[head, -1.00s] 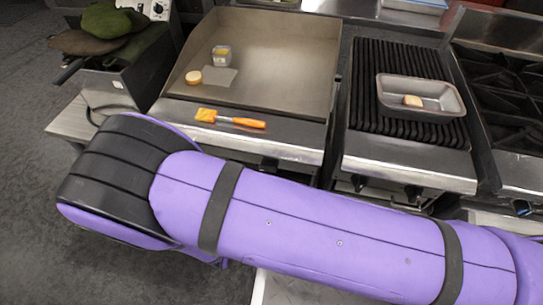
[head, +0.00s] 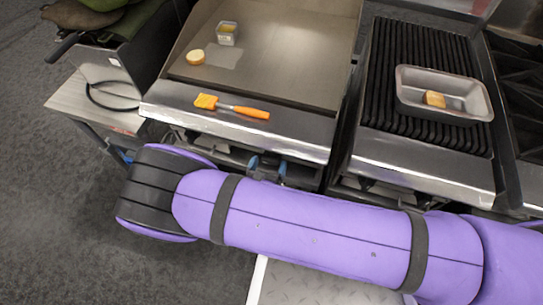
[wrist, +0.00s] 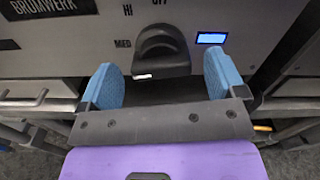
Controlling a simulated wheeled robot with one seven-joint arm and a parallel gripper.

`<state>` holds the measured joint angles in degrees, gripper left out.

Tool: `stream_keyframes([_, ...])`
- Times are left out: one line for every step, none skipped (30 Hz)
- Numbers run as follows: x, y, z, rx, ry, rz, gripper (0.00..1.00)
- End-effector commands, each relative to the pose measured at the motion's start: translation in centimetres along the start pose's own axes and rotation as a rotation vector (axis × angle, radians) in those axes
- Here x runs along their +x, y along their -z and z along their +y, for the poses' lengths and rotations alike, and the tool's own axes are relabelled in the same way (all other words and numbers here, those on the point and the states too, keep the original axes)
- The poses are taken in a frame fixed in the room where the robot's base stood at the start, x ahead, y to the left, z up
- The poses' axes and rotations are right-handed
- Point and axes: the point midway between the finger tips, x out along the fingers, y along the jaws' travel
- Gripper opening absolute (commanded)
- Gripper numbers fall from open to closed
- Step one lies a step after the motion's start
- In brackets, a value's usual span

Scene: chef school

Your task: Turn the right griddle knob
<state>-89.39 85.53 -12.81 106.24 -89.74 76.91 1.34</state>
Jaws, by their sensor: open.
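The griddle (head: 280,60) is a flat steel plate at the upper middle of the head view. In the wrist view a dark rounded knob (wrist: 160,50) sits on its grey front panel, with the markings HI, MED and a partly cut-off OFF around it. My gripper (wrist: 162,76) is open, with one blue fingertip on each side and the knob between them in the picture. I cannot tell whether either finger touches it. In the head view the blue fingertips (head: 268,168) show below the griddle's front edge, and the knob is hidden there.
A small lit display (wrist: 211,38) is right of the knob. An orange brush (head: 232,107) lies on the griddle's front ledge. A ribbed grill (head: 425,90) with a metal pan (head: 444,93) stands to the right. A side table (head: 95,100) is at left.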

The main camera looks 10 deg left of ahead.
Motion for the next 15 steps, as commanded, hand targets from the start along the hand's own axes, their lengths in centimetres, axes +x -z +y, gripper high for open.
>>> stream_keyframes([0.8,0.0,0.0,0.000,0.001,-0.001,0.89])
stream_keyframes([1.1,0.0,0.0,0.000,0.001,-0.001,0.89])
stream_keyframes([1.6,0.0,0.0,0.000,0.001,-0.001,0.89])
stream_keyframes([1.9,0.0,-0.1,0.000,0.002,-0.001,0.89])
stream_keyframes([2.2,0.0,-0.1,0.000,0.001,-0.001,0.89])
stream_keyframes([2.5,0.0,0.0,0.000,0.001,0.000,0.89])
stream_keyframes([2.6,0.0,0.0,0.000,0.000,0.000,0.89])
stream_keyframes([2.8,0.0,0.0,0.000,0.000,0.000,0.89])
stream_keyframes([2.9,0.0,0.0,0.000,0.000,0.000,0.89])
stream_keyframes([3.0,0.0,0.0,0.000,0.000,0.000,0.89])
stream_keyframes([3.0,0.0,0.0,0.000,0.000,0.000,0.89])
stream_keyframes([3.0,0.0,0.0,0.000,0.000,0.000,0.89])
stream_keyframes([3.1,0.0,0.0,0.000,0.000,0.000,0.89])
stream_keyframes([3.1,0.0,0.0,0.000,0.000,0.000,0.89])
stream_keyframes([3.0,0.0,0.0,0.000,0.000,0.000,0.89])
